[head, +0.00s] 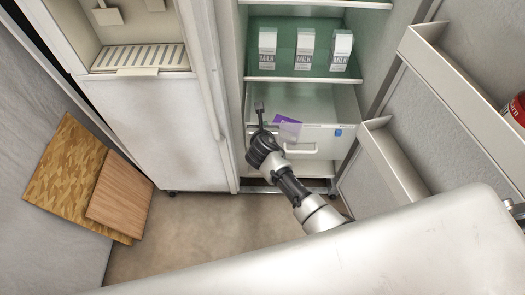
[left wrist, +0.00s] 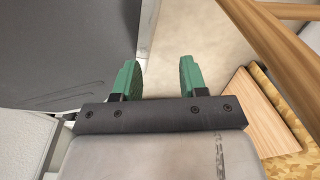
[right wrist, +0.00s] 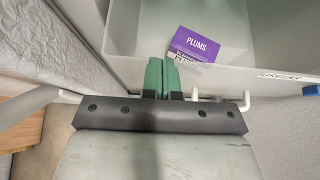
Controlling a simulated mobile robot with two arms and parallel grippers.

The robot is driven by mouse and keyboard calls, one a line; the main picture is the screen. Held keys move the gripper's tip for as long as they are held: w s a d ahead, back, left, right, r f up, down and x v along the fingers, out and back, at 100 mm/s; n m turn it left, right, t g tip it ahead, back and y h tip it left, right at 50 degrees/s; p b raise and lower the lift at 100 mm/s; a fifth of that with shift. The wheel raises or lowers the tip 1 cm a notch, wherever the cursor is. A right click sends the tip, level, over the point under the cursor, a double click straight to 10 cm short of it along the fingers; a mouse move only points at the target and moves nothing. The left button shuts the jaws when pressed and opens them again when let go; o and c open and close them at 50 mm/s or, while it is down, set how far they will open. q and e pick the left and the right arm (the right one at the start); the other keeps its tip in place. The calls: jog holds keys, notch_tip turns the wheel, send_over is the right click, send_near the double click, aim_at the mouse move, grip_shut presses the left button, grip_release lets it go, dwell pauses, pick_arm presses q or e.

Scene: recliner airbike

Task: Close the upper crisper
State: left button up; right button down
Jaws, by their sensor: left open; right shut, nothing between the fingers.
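The upper crisper (head: 318,104) is a pale translucent drawer low in the refrigerator's right compartment. It is partly pulled out, its inside visible from above. Its front carries a white handle (head: 302,151), which also shows in part in the right wrist view (right wrist: 243,102). A purple plums box (head: 288,127) is inside it, also seen in the right wrist view (right wrist: 194,44). My right gripper (head: 259,107) is shut and empty at the left part of the crisper's front; whether it touches is unclear. In the right wrist view its fingertips (right wrist: 163,68) overlap the crisper. My left gripper (left wrist: 159,74) is open and empty.
Milk cartons (head: 304,46) stand on the shelf above the crisper. The open door with bins (head: 393,165) is on the right. The closed left door (head: 160,125) with its dispenser is on the left. Wooden boards (head: 120,195) lean at far left. Floor (head: 195,230) before the refrigerator is clear.

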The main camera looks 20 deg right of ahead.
pick_arm(q)
jog(key=w+d+r+b, duration=0.1)
jog(key=w+r+b, duration=0.3)
jog(key=w+r, duration=0.4)
jog(key=shift+w+d+t, duration=0.35)
jog(key=shift+w+t, duration=0.05)
jog(key=shift+w, duration=0.65)
pick_arm(e)
jog(key=w+d, duration=0.3)
jog(key=w, duration=0.9)
jog(key=shift+w+d, duration=0.3)
jog(key=shift+w, duration=0.1)
pick_arm(q)
jog(key=shift+r, duration=0.1)
